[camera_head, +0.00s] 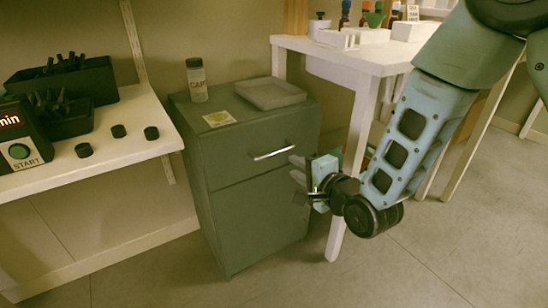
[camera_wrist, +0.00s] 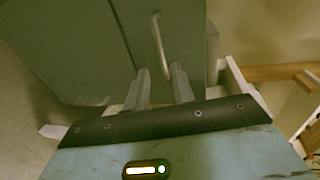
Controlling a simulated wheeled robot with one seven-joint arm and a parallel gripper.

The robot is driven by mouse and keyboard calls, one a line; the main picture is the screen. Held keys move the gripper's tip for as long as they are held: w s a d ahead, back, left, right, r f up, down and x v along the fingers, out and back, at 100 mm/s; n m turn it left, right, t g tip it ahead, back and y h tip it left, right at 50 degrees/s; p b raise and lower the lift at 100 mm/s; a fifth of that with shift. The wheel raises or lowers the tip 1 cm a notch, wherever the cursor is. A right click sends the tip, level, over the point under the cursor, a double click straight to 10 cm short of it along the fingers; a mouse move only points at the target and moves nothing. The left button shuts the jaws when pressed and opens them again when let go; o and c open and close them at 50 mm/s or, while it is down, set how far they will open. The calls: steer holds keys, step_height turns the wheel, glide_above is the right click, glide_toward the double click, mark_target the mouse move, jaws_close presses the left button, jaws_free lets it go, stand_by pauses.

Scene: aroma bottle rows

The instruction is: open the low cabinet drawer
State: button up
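The low cabinet (camera_head: 255,225) is grey-green, with a drawer (camera_head: 235,155) at the top whose front looks flush and shut. Its metal bar handle (camera_head: 273,153) is slightly right of the drawer's middle. My gripper (camera_head: 299,182) is in front of the cabinet, to the right of and a little below the handle in the head view. In the wrist view, the two fingers of my gripper (camera_wrist: 161,80) are apart with nothing between them. The handle (camera_wrist: 161,45) lies just beyond the fingertips, roughly in line with the gap, and appears apart from them.
A jar (camera_head: 196,80), a yellowish label (camera_head: 219,118) and a shallow grey tray (camera_head: 270,93) are on the cabinet top. A white table (camera_head: 380,60) stands close on the right, its leg (camera_head: 345,205) near my gripper. A shelf (camera_head: 120,140) is at left. Floor in front is clear.

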mark_target(274, 155)
steer(key=b+x, duration=0.3)
steer(key=x, duration=0.8)
steer(key=shift+w+a+f, duration=0.15)
steer(key=shift+w, duration=0.05)
jaws_close()
